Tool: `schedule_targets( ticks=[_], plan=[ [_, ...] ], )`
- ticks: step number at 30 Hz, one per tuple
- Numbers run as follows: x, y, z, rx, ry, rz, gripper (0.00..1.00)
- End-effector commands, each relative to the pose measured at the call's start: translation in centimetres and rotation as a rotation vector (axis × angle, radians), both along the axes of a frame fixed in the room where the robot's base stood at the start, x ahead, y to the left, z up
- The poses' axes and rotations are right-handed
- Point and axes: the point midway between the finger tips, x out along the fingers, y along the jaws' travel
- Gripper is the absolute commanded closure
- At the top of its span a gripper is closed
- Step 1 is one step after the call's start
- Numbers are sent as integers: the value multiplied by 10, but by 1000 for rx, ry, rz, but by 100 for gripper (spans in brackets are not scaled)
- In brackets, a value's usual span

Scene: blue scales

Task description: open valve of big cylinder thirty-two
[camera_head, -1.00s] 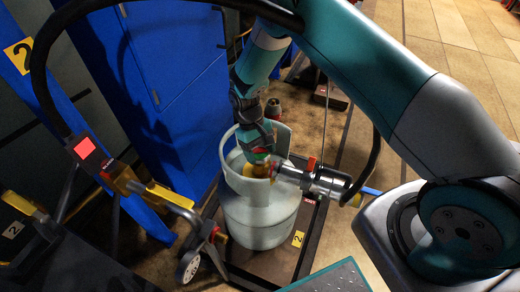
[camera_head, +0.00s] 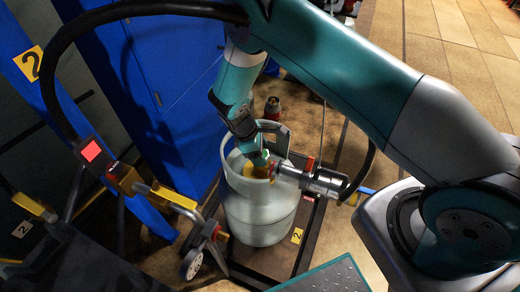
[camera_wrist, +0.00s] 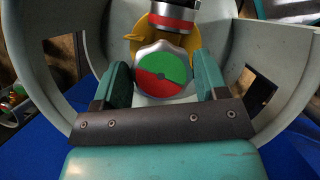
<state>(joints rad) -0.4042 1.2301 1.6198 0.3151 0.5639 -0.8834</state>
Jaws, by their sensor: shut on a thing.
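The big cylinder (camera_head: 258,222) is pale grey-green and upright, with a collar around its valve. The valve knob (camera_wrist: 163,74) is round, green on its upper part and red on its lower part. My gripper (camera_wrist: 162,82) has one finger on each side of the knob and is shut on it. In the head view my gripper (camera_head: 260,160) reaches down inside the collar and hides most of the knob. A yellow fitting (camera_wrist: 124,50) sits behind the knob, with a metal coupling (camera_head: 326,182) leading off to the right.
The cylinder stands on a dark platform (camera_head: 272,262) with a yellow tag (camera_head: 297,235) reading 2. A yellow-handled trolley (camera_head: 165,200) stands close on the left. Blue cabinets (camera_head: 170,80) are behind. A red display box (camera_head: 91,151) is at far left.

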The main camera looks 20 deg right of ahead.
Motion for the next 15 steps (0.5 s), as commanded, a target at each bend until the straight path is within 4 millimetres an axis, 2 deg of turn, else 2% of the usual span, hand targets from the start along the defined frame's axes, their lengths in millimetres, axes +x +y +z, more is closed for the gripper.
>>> schedule_targets(
  ticks=[6, 15],
  plan=[
    [2, 3, 2, 6, -7, 100, 57],
    [2, 3, 1, 8, -7, 150, 57]
  ],
)
